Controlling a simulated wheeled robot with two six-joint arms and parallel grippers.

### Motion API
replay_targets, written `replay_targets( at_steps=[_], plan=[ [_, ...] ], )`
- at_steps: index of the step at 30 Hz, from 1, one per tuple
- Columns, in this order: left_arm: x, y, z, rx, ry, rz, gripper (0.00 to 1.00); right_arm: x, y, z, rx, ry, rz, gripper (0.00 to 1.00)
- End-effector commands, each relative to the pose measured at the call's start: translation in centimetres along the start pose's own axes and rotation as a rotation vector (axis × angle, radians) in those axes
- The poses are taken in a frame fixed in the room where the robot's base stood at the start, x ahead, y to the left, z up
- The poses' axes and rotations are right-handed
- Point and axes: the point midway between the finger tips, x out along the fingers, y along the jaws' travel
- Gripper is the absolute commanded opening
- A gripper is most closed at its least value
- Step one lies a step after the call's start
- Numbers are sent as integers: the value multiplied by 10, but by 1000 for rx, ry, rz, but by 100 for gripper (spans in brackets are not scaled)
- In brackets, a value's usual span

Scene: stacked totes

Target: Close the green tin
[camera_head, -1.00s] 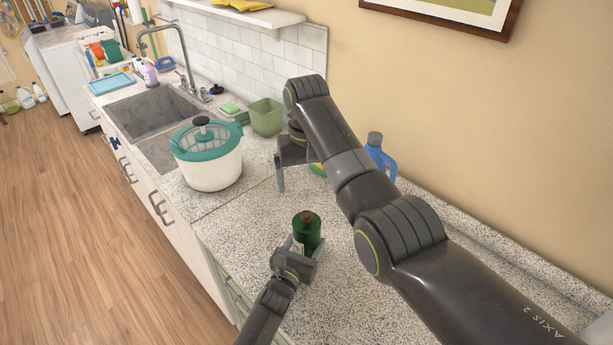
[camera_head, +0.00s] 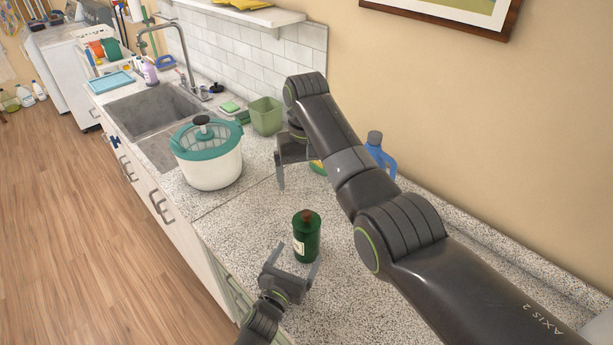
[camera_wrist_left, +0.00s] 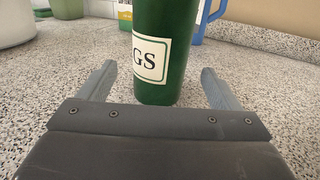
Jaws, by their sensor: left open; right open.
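My left gripper (camera_head: 298,257) is open just in front of the tin, low by the counter. Its two fingers spread to either side, and the tin stands ahead of them, not gripped. My right gripper (camera_head: 296,178) is open and empty behind the tin, partly hidden by my right arm.
A white pot with a teal lid (camera_head: 209,158) stands to the left of the tin. A green square container (camera_head: 266,116) is behind it. A blue jug (camera_head: 375,150) stands near the wall, partly behind my right arm. The sink (camera_head: 150,110) is farther left.

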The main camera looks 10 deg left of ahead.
Motion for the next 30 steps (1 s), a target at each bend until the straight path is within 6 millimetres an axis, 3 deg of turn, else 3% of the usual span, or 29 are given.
replay_targets(
  at_steps=[6,15,21,30],
  plan=[
    [-46,0,-2,-2,1,2,85,2,0,0,0,0,0,90],
    [-96,0,-2,-1,0,1,85,9,0,0,0,0,0,90],
    [-111,0,0,-1,-1,0,85,11,0,0,0,0,0,90],
    [-114,0,0,-1,-1,-1,85,11,0,0,0,0,0,90]
  ],
)
